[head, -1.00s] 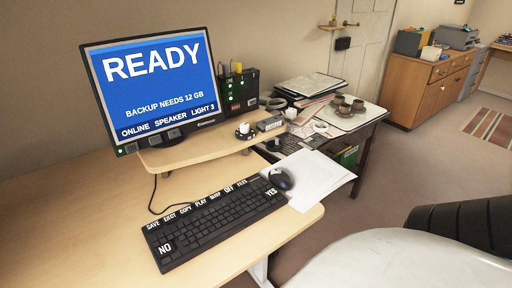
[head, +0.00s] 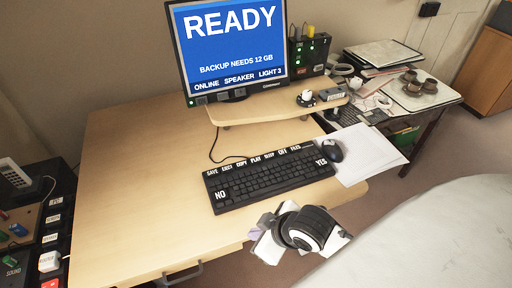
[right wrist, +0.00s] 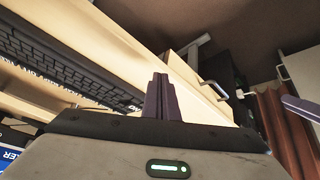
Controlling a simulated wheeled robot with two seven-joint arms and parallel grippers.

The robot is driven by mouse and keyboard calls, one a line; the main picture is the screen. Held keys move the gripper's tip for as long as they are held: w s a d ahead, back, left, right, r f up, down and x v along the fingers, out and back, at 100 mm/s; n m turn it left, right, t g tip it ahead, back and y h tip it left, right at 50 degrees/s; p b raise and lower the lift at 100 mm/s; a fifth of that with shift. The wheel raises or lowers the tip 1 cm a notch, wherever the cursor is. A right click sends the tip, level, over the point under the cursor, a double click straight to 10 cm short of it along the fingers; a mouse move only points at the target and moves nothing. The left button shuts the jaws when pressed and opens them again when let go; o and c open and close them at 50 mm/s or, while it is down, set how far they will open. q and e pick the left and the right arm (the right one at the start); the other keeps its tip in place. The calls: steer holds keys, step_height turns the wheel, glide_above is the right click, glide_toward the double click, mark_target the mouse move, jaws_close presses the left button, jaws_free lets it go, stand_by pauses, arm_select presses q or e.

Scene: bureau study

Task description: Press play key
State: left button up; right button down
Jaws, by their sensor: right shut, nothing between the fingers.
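The black keyboard (head: 268,178) lies on the wooden desk, with white-labelled keys along its back edge. The play key (head: 255,159) is in the middle of that labelled row, between the copy label and another label. My right gripper (head: 256,231) is at the desk's front edge, in front of the keyboard and apart from it. In the right wrist view its dark purple fingers (right wrist: 160,98) are together and empty, with the keyboard (right wrist: 60,55) to their left. My left gripper is not in view.
The monitor (head: 228,45) reads READY and BACKUP NEEDS 12 GB. A mouse (head: 331,151) and papers (head: 365,157) lie right of the keyboard. A raised shelf (head: 270,107) stands behind it. The desk's left part is clear. A labelled black panel (head: 50,235) is at far left.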

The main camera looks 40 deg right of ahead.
steer(key=w+d+r+n, duration=0.1)
steer(key=w+d, duration=0.1)
steer(key=w, duration=0.2)
steer(key=w+d+r+n+t, duration=0.1)
steer(key=w+d+r, duration=0.1)
steer(key=w, duration=0.2)
steer(key=w+d+r+n, duration=0.1)
steer(key=w+d+r, duration=0.1)
steer(key=w, duration=0.2)
steer(key=shift+d+r+h, duration=0.1)
steer(key=shift+d+h, duration=0.2)
steer(key=shift+h, duration=0.1)
steer(key=w+d+r+t+h, duration=0.1)
steer(key=w+d+r+t, duration=0.1)
steer(key=w+d+r, duration=0.4)
steer(key=shift+w+d+n, duration=0.4)
steer(key=shift+w+d, duration=0.8)
steer(key=shift+f, duration=0.1)
